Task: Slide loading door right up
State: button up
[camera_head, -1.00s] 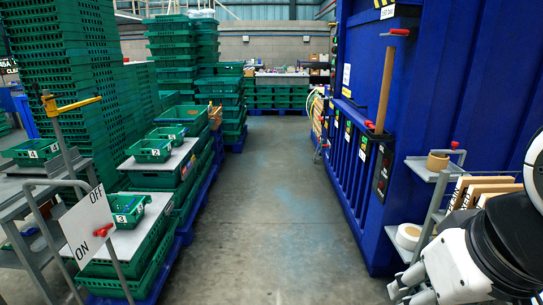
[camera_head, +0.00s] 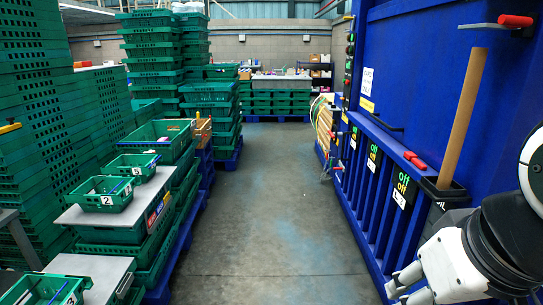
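The large blue machine (camera_head: 420,75) fills the right side of the head view. Its front has a row of vertical blue slats and a ledge. A red-ended handle (camera_head: 514,21) sticks out high on it, and a smaller red handle (camera_head: 415,160) sits on the ledge. Which panel is the right loading door, I cannot tell. My gripper (camera_head: 402,285) is at the bottom right, in front of the machine's lower part and apart from both handles. Its pale fingers are partly cut off by the frame edge; no held object shows.
A wooden pole (camera_head: 463,118) stands in a black holder on the machine. Green "off" labels (camera_head: 404,183) mark its front. Stacked green crates (camera_head: 48,110) and numbered green trays (camera_head: 103,194) line the left. The grey floor aisle (camera_head: 270,200) between is clear.

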aim_at(416, 57)
jog(key=i, duration=1.9)
jog(key=i+z, duration=0.1)
jog(key=i, duration=0.65)
jog(key=i+j+z, duration=0.1)
jog(key=i, duration=0.65)
